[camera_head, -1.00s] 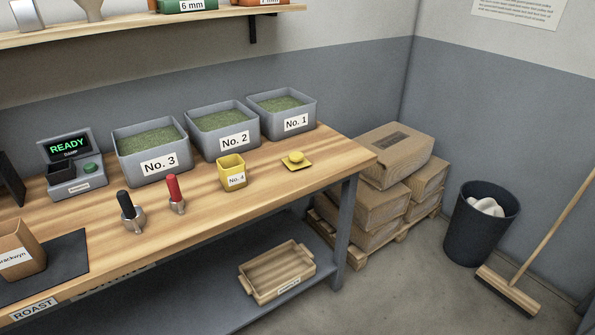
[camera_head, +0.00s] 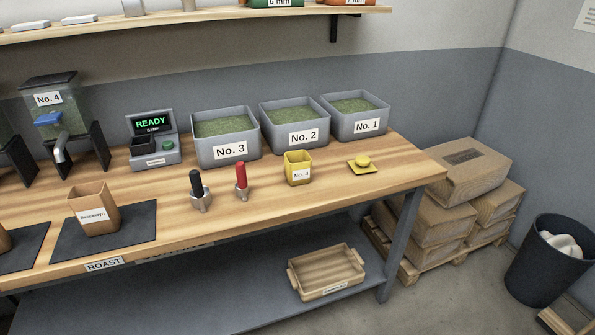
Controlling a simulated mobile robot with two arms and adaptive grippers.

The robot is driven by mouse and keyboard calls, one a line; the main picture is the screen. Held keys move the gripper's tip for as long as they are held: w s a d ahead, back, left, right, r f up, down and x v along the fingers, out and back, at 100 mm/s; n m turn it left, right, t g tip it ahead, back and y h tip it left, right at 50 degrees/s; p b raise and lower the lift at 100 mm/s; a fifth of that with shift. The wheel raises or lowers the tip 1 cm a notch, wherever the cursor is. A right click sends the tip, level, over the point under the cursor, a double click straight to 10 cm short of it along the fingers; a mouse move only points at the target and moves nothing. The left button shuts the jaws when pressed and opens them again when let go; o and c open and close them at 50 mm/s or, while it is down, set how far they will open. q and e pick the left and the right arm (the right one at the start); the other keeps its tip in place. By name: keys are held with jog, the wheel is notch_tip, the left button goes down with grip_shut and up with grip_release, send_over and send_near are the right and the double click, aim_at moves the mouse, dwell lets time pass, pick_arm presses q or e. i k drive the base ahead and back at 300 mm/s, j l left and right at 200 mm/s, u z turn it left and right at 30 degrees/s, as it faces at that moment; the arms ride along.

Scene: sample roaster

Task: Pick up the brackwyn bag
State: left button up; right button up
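The brackwyn bag (camera_head: 93,210) is an open-topped brown paper bag with a white label. It stands upright on a dark mat (camera_head: 135,234) at the left of the wooden bench. No gripper or arm of mine shows in the head view.
On the bench (camera_head: 255,222) are black-handled (camera_head: 199,190) and red-handled (camera_head: 241,182) tools, a yellow No. 4 cup (camera_head: 297,168), several grey bins, and a READY device (camera_head: 153,140). A No. 4 dispenser (camera_head: 65,115) stands behind the bag. Bare wood lies right of the mat.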

aim_at(93, 203)
jog(key=u, duration=1.25)
